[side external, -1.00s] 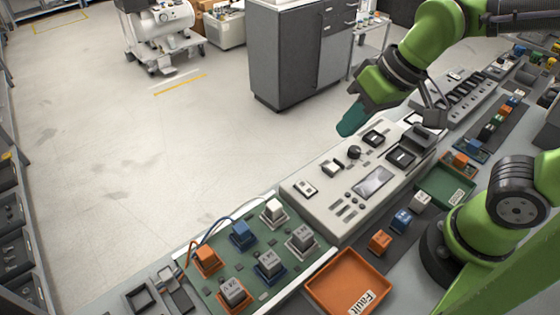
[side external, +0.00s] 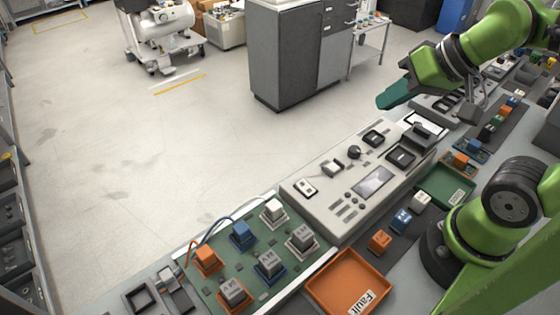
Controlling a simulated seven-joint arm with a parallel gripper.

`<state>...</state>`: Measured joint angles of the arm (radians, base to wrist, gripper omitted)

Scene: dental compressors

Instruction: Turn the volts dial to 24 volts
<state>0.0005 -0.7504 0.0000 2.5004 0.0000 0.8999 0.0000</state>
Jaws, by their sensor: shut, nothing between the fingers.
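The light grey control panel (side external: 322,200) lies on the bench in the middle of the side external view. A round black dial (side external: 354,152) stands on its upper half; its pointer and markings are too small to read, so I cannot tell its setting or whether it is the volts dial. My gripper (side external: 380,103) has teal fingers, shut and empty. It is in the air, above and to the right of the dial in the picture, apart from the panel and touching nothing.
A green circuit board (side external: 218,275) with several orange, blue and grey blocks lies left of the panel. An orange tray (side external: 318,295) marked "Fault" and a green tray (side external: 432,192) lie along its near side. More small blocks stand at right. The air above the panel is clear.

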